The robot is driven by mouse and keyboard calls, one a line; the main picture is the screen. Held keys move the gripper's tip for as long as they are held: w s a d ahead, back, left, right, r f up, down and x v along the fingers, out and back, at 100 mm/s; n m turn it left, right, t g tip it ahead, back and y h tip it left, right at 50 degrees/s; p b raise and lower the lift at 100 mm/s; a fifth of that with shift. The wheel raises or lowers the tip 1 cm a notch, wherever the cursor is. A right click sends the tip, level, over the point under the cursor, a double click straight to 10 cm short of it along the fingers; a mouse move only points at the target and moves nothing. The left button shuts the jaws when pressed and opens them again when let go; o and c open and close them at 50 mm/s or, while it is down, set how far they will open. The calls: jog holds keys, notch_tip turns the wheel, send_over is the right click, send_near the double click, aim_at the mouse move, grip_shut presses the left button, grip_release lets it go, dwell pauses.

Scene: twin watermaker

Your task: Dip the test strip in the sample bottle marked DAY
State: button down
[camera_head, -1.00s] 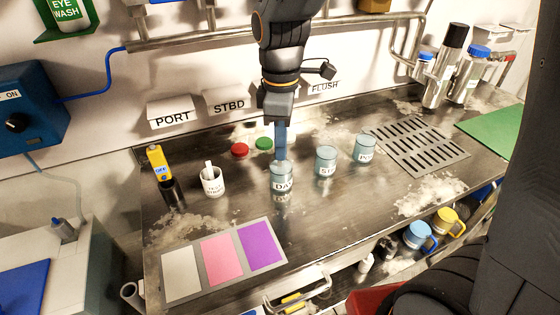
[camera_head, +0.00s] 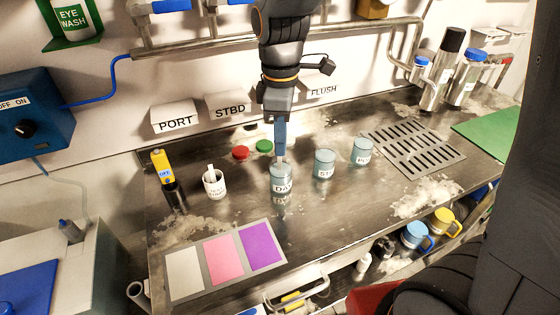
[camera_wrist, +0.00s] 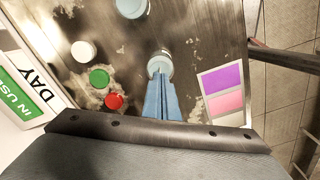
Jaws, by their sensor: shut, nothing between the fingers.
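The sample bottle marked DAY (camera_head: 283,186) stands upright on the steel bench, a clear cup with bluish content. My gripper (camera_head: 280,157) points down with its blue fingers closed together, its tips at the bottle's mouth. In the wrist view the fingers (camera_wrist: 161,80) overlap the near rim of the DAY bottle (camera_wrist: 160,62). A small pale patch shows at the tips; I cannot tell what it is, or how deep the tips are. A white test strip (camera_head: 211,171) sticks up from the white strip cup (camera_head: 214,187) at the left.
Two similar bottles, STBD (camera_head: 324,164) and another (camera_head: 363,152), stand to the right. Red (camera_head: 241,152) and green (camera_head: 264,146) caps lie behind. A colour card (camera_head: 223,260) lies in front.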

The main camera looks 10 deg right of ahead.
jog(key=shift+r+p, duration=3.55)
jog(key=shift+r, duration=0.7)
